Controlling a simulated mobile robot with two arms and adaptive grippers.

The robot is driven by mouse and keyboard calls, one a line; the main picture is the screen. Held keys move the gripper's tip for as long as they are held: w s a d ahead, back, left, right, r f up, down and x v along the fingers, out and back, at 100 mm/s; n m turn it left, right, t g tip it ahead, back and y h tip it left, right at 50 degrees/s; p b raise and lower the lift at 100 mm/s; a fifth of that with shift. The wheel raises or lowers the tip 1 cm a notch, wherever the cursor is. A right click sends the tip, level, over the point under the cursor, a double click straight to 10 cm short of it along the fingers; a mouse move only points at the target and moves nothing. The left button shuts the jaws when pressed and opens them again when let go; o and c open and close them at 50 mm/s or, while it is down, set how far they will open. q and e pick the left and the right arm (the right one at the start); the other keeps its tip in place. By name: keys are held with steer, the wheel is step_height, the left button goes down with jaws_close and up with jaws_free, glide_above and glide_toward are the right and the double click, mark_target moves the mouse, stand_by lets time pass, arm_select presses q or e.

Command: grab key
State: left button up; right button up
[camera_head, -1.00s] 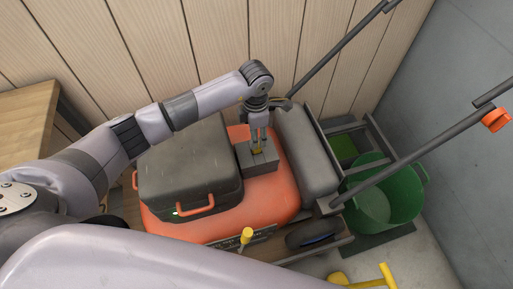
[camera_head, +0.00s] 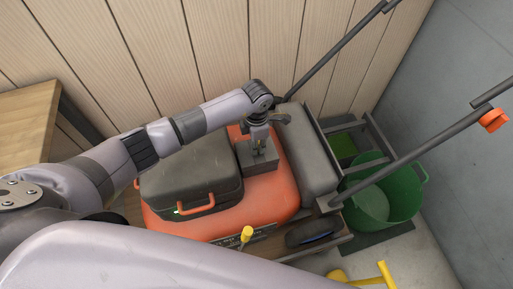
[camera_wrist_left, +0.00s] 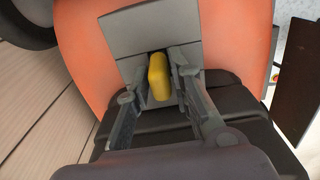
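The key shows as a small yellow piece (camera_wrist_left: 158,76) against a grey block (camera_head: 257,154) on the orange body (camera_head: 269,196). In the wrist view it stands between the two fingers of my left gripper (camera_wrist_left: 161,82). One finger lies close along each side of it. Whether both fingers press on it cannot be told. In the head view my left gripper (camera_head: 259,147) points down at the block, and its fingers partly hide the yellow piece. My right gripper is not in view.
A dark case (camera_head: 190,165) with orange handles lies left of the block. A grey cylinder-like part (camera_head: 305,150) and a slanted dark handle bar (camera_head: 415,150) are to the right. A green tub (camera_head: 400,195) stands beyond. A yellow-topped knob (camera_head: 247,233) rises in front.

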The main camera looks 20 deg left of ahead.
arm_select(q)
jaws_close()
steer(key=shift+r, duration=0.1)
